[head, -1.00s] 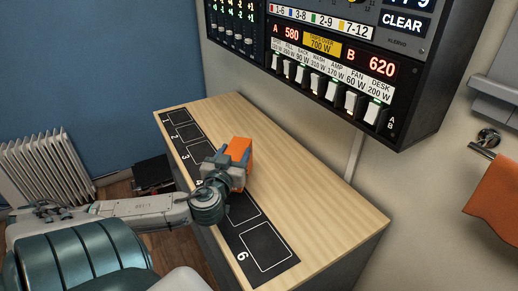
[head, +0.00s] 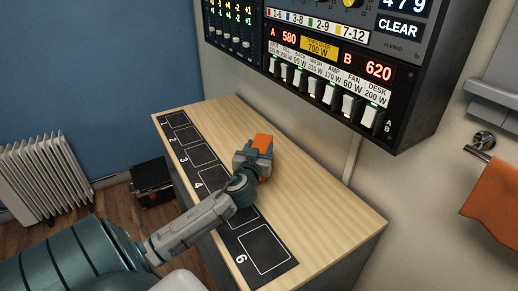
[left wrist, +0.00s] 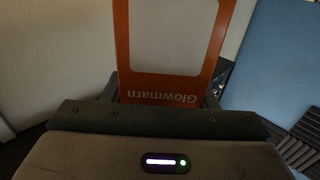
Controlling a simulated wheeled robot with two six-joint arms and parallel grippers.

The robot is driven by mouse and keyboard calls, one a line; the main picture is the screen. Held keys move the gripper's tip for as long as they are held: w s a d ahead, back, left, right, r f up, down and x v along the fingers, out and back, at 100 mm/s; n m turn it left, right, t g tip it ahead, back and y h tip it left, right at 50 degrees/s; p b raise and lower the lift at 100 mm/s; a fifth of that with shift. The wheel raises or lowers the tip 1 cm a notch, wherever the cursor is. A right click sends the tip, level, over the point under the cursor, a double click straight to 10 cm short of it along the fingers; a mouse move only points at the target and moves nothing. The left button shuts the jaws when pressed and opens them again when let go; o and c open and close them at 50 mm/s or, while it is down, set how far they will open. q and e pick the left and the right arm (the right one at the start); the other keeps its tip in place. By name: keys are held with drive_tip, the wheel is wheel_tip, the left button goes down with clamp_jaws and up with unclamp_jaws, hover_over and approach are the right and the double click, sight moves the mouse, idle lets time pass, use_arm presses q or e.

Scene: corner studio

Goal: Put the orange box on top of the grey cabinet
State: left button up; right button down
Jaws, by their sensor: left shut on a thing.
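My left gripper (head: 255,152) is shut on the orange box (head: 263,141) above the wooden worktop (head: 315,205). I cannot tell from the head view whether the box touches the worktop. In the left wrist view the orange box (left wrist: 172,85) fills the space between the fingers, with a white panel and the upside-down word "Glowmarn". The unit under the worktop shows a dark grey side at the lower right; I cannot tell whether it is the grey cabinet. My right gripper is out of view.
A black mat (head: 215,183) with numbered outlined squares runs along the worktop's near edge. A control panel (head: 325,60) with switches hangs above the back. A black box (head: 152,182) and a white radiator (head: 45,175) stand at left. An orange towel (head: 492,200) hangs at right.

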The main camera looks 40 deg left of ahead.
use_arm(q)
drive_tip(key=shift+f, duration=0.3)
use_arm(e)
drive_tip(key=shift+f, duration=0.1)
use_arm(q)
drive_tip(key=o, duration=1.4)
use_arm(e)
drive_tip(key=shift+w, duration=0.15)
use_arm(q)
drive_tip(key=shift+s+d, duration=0.15)
drive_tip(key=shift+b+v, duration=1.05)
drive_tip(key=shift+v, duration=4.8)
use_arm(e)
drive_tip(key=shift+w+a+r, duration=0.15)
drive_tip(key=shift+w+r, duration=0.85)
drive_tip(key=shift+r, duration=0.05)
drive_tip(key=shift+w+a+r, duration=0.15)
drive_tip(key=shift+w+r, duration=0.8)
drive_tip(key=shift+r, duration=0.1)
